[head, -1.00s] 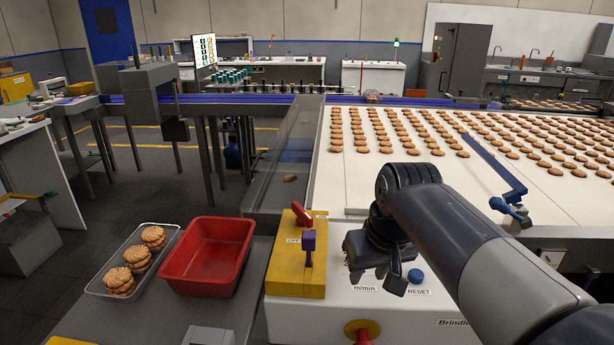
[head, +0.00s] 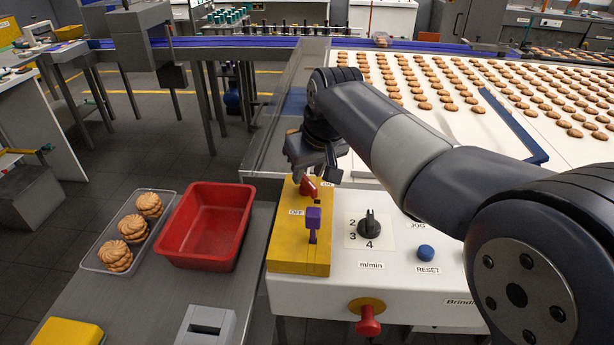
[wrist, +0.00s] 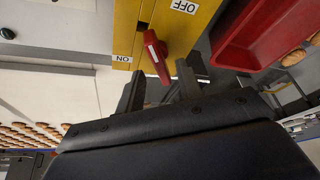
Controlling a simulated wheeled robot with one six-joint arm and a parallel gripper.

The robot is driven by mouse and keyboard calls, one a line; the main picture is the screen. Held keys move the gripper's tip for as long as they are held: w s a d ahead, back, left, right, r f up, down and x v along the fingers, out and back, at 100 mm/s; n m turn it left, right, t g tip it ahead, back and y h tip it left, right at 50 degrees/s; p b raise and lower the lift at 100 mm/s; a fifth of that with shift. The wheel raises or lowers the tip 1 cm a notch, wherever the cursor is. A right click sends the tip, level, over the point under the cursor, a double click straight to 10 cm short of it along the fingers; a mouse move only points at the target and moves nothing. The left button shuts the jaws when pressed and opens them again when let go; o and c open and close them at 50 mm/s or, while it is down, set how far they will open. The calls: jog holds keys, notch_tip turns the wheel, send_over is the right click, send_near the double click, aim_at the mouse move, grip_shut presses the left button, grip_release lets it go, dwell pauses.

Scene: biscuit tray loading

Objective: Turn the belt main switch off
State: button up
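The main switch is a yellow box (head: 286,258) on the white control panel, with a red handle (head: 308,187) at its far end. An OFF label (head: 296,212) sits nearer, and an ON label (wrist: 122,58) shows beside the handle in the wrist view. The red handle (wrist: 155,52) is tilted and its free end reaches between my gripper's fingers. My gripper (wrist: 158,88) is open, one finger on each side of the handle, with gaps visible. In the head view my gripper (head: 314,172) is just above and behind the handle, partly covering it.
On the panel are a black dial (head: 369,224), a blue RESET button (head: 426,252) and a red knob (head: 368,322). A red bin (head: 165,246) and a clear tray of biscuits (head: 92,262) lie left.

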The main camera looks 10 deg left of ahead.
jog(key=shift+x, duration=1.25)
jog(key=shift+c, duration=0.5)
grip_shut()
